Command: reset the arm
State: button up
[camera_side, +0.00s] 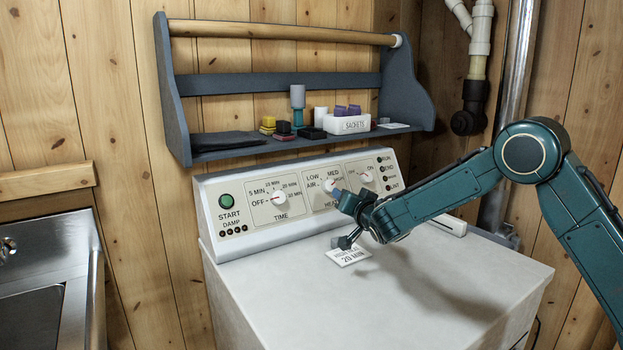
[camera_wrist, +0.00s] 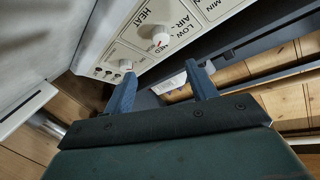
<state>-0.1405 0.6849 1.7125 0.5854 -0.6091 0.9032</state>
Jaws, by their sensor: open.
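My gripper (camera_side: 342,217) hangs in front of the dryer's control panel (camera_side: 240,222), close to the white heat knob (camera_side: 331,186). Its jaws are apart with nothing between them. In the wrist view my gripper (camera_wrist: 160,70) shows two blue fingers spread, with the heat knob (camera_wrist: 160,41) beyond them. A second white knob (camera_wrist: 126,64) shows close to the left fingertip. Whether a finger touches a knob or the panel, I cannot tell. My arm reaches in from the right and hides part of the panel.
The white dryer top (camera_side: 440,295) is mostly clear, with a printed card (camera_side: 348,257) below my gripper. A grey wall shelf (camera_side: 230,155) above holds small boxes, a bottle and a sachet tray (camera_side: 345,125). A sink (camera_side: 45,270) stands left; pipes (camera_side: 505,100) run at right.

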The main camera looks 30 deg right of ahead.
jog(key=s+d+r+n+g+y, duration=0.1)
jog(key=s+r+g, duration=0.25)
jog(key=s, duration=0.75)
jog(key=s+r+n+g+y, duration=0.15)
jog(key=s+r, duration=0.35)
jog(key=s, duration=0.5)
jog(key=s+a+f+n+g+y, duration=0.1)
jog(key=s+a+f+n+g, duration=0.1)
jog(key=s, duration=1.2)
jog(key=s+a+f+n+g+y, duration=0.2)
jog(key=s+n, duration=0.3)
jog(key=s, duration=0.9)
jog(key=shift+g, duration=0.5)
